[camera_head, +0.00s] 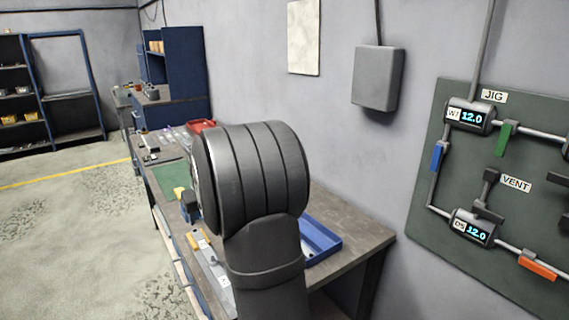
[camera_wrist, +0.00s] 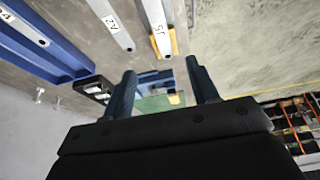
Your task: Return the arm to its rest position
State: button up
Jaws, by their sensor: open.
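My gripper (camera_wrist: 162,78) shows in the wrist view with its two dark fingers apart and nothing held between them. Past the fingers lie a blue shape and a green mat (camera_wrist: 152,104), apart from the gripper. In the head view my dark arm rises in the middle and covers part of the workbench (camera_head: 350,228); I cannot make out the fingers there. A grey metal strip marked A2 (camera_wrist: 108,22) and one marked J5 (camera_wrist: 155,20) lie on the bench in the wrist view. The J5 strip is beside a yellow-orange piece (camera_wrist: 174,42).
A red bin (camera_head: 201,126) stands at the bench's far end. A green panel (camera_head: 450,170) hangs on the right wall. Floor at left is open.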

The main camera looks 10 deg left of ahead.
aim_at(204, 245)
jog(key=x, duration=1.6)
jog(key=shift+s+r, duration=0.1)
jog(key=v, duration=1.7)
jog(key=x, duration=1.7)
jog(key=shift+d, duration=0.1)
notch_tip(204, 245, up, 4)
jog(key=shift+r, duration=0.45)
